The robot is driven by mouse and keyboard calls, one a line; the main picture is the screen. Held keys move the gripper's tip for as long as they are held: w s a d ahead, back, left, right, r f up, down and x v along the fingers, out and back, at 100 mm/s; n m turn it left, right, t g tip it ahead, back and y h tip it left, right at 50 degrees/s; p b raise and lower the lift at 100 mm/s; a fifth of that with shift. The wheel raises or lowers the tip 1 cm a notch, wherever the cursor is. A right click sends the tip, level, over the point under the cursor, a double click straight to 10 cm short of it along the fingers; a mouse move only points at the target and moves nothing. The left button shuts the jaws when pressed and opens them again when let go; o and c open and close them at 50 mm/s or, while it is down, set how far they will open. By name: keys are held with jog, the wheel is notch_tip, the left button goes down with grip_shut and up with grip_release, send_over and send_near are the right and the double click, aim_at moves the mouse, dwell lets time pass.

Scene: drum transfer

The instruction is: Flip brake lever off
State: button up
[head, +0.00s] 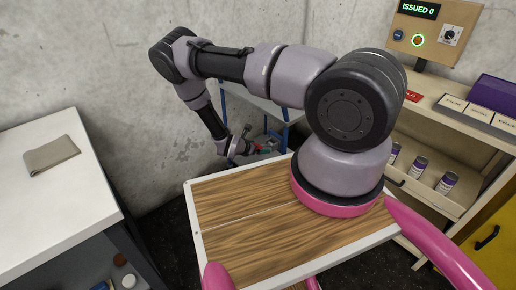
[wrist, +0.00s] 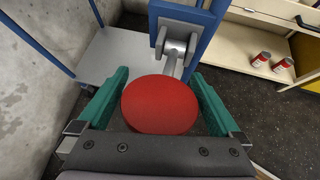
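The brake lever shows in the wrist view as a round red knob (wrist: 160,105) on a short grey shaft (wrist: 172,66). The shaft comes from a grey bracket (wrist: 184,22) on a blue post. My gripper (wrist: 160,74) is open, with one teal finger on each side of the knob. Slim gaps show between the fingers and the knob, so I see no clear contact. The knob hides much of the shaft. In the head view my gripper (head: 258,148) is small and far off by the blue-framed stand, with a bit of red at it.
A blue-framed stand with a grey top (wrist: 108,55) is beside the lever. A shelf unit (head: 440,165) with several cans and an "ISSUED 0" panel (head: 428,28) stands at right. A white counter (head: 55,200) with a folded cloth is at left. A concrete wall is behind.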

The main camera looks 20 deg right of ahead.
jog(key=shift+a, duration=0.1)
jog(key=v, duration=1)
jog(key=shift+s+a+r, duration=0.15)
jog(key=shift+a+r, duration=0.05)
jog(key=shift+r, duration=0.1)
